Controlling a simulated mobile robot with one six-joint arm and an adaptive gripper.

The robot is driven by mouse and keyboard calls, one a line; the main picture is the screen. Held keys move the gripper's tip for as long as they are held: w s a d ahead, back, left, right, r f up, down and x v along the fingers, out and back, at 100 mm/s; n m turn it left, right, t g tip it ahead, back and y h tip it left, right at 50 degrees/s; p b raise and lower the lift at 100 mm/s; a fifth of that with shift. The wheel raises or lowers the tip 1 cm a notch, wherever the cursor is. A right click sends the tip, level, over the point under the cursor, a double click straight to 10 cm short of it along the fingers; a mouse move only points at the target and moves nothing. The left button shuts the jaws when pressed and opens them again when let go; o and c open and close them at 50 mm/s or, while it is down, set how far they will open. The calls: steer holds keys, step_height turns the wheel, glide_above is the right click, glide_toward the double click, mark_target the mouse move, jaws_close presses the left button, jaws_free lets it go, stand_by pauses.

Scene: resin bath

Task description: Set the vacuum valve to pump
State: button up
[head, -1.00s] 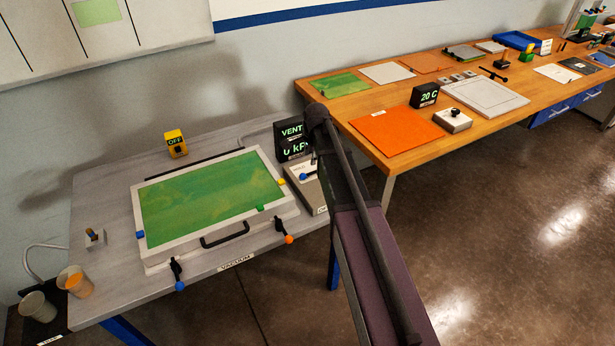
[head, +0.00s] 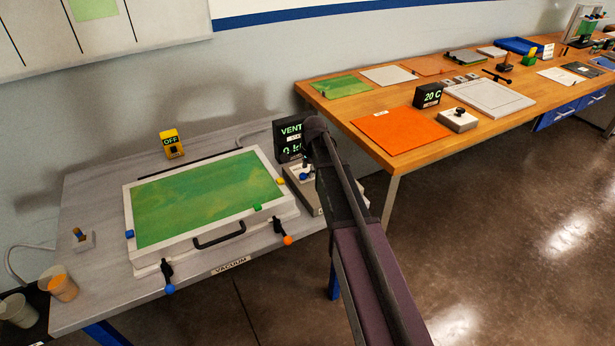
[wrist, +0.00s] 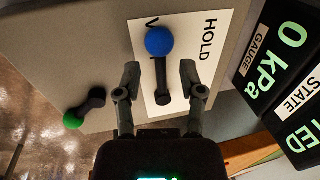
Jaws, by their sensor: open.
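The vacuum valve is a lever with a blue ball (wrist: 159,42) on a dark stem, over a white label plate (wrist: 210,55) reading HOLD and a partly covered word starting with V. My gripper (wrist: 160,70) is open in the wrist view, with one finger on each side of the stem; whether either touches cannot be told. In the head view the blue ball (head: 305,176) shows on the valve box (head: 299,192) at the right end of the vacuum bench, and my arm hides part of the box and the gripper.
A gauge display (wrist: 279,57) reads 0 kPa; the state display (wrist: 305,138) is cut off, ending in ED. A green-knobbed lever (wrist: 85,109) lies left of the valve. The green-topped chamber (head: 205,200) stands beside the box. A yellow OFF switch (head: 171,143) sits behind it.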

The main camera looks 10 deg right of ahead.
steer(key=shift+w+f+b, duration=0.1)
steer(key=shift+f+b, duration=0.35)
steer(key=shift+f, duration=0.25)
jaws_close()
